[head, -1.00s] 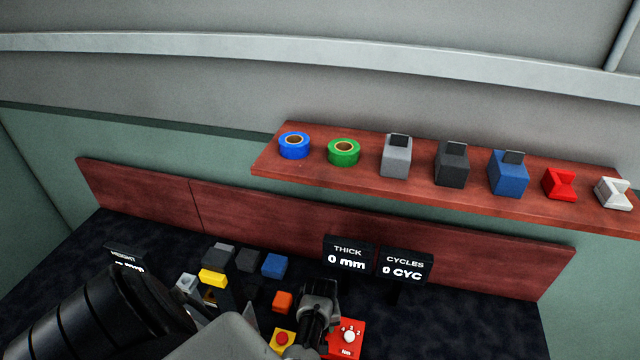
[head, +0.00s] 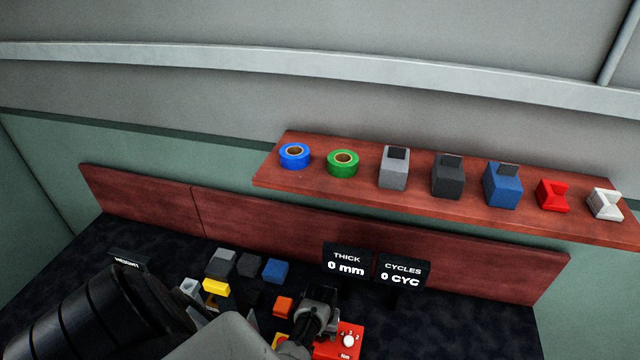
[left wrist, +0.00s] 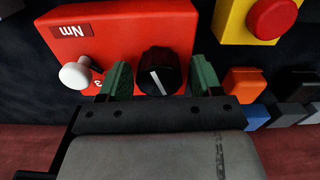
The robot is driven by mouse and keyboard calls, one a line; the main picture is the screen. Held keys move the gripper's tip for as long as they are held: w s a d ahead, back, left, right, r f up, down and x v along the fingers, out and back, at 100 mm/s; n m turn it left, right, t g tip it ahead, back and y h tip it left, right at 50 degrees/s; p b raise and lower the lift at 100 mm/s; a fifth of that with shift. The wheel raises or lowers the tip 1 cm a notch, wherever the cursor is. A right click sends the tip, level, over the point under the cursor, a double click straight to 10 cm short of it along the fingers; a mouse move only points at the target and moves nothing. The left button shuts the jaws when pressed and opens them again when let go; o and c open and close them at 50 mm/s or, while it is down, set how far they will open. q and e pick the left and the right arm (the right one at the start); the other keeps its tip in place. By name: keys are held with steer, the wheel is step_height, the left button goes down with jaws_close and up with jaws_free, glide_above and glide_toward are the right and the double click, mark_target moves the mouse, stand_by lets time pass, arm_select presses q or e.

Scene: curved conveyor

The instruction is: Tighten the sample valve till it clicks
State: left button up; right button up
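A red box (left wrist: 125,22) marked "Nm" carries a black round knob (left wrist: 158,72) with a white line, seen in the left wrist view. I take this knob for the sample valve, though no label on it says so. A white knob (left wrist: 76,73) sticks out beside it. My left gripper (left wrist: 160,80) has its green fingers on both sides of the black knob, with gaps showing, so it is open around it. In the head view the left gripper (head: 316,318) hides the black knob, and the red box (head: 350,329) shows beside it. My right gripper is in neither view.
A yellow box with a red button (left wrist: 271,16) stands close by. An orange block (left wrist: 243,82) and several other blocks lie near. Two displays, THICK (head: 347,262) and CYCLES (head: 402,271), read 0. A wooden shelf (head: 285,181) with tapes and blocks hangs behind.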

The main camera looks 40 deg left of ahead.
arm_select(q)
steer(key=shift+r, duration=0.1)
step_height(320, 180, up, 11)
steer(key=shift+f, duration=0.2)
stand_by(0.5)
stand_by(0.6)
